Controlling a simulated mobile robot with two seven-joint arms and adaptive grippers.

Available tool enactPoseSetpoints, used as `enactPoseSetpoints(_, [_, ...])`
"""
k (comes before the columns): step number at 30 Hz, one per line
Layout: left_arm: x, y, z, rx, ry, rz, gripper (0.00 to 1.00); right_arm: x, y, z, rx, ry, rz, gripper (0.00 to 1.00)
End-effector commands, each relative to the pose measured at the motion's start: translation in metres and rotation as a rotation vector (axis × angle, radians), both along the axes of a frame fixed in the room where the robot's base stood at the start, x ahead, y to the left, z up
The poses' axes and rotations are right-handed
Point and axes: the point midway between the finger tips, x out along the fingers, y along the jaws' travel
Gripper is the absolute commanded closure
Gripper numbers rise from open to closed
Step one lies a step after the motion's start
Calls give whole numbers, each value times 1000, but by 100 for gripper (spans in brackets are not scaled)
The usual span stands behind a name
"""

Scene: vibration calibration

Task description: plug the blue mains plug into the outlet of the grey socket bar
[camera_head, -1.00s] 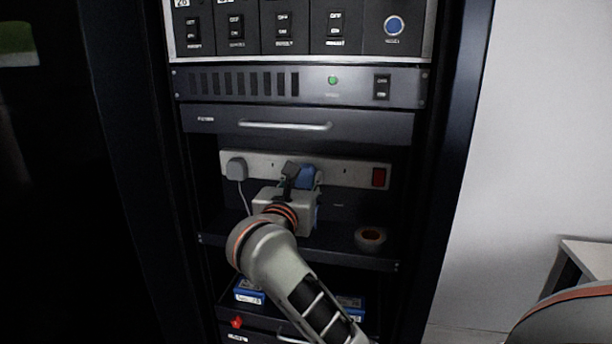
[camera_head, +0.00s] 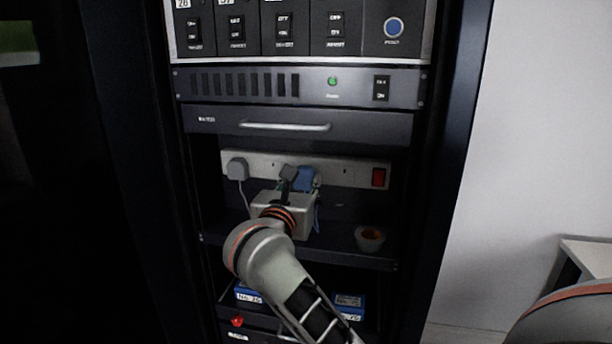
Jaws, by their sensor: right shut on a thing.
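The grey socket bar (camera_head: 346,173) runs across the back of the open bay in the rack. The blue mains plug (camera_head: 306,179) is at the middle of the bar, partly hidden by my gripper. My right gripper (camera_head: 297,178) is shut on the blue plug, in front of the bar. I cannot tell whether the plug's pins are in the outlet, since the plug's far side is hidden. A blue cord (camera_head: 317,214) hangs below the plug, beside the gripper body. My left gripper is not in view.
A grey plug (camera_head: 237,168) with a cord sits at the bar's left end, and a red switch (camera_head: 378,177) at its right end. A roll of tape (camera_head: 369,238) lies on the shelf (camera_head: 345,258). Blue boxes (camera_head: 348,303) lie below. A drawer handle (camera_head: 286,126) is above.

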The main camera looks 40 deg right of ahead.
Motion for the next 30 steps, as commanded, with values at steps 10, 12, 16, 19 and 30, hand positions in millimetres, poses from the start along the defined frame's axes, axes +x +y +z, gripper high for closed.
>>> enactPoseSetpoints(10, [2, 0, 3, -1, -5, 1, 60, -1, 0, 1, -2, -1, -2, 89])
enactPoseSetpoints(12, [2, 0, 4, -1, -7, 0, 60, -1, 1, 1, -1, -2, -2, 89])
enactPoseSetpoints(16, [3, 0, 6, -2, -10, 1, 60, -3, 3, 2, -1, -2, -1, 89])
enactPoseSetpoints(19, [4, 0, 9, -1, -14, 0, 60, -7, 7, 2, -1, -2, -1, 89])
enactPoseSetpoints(30, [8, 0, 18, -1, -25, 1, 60, -20, 22, 2, -1, -3, 0, 89])
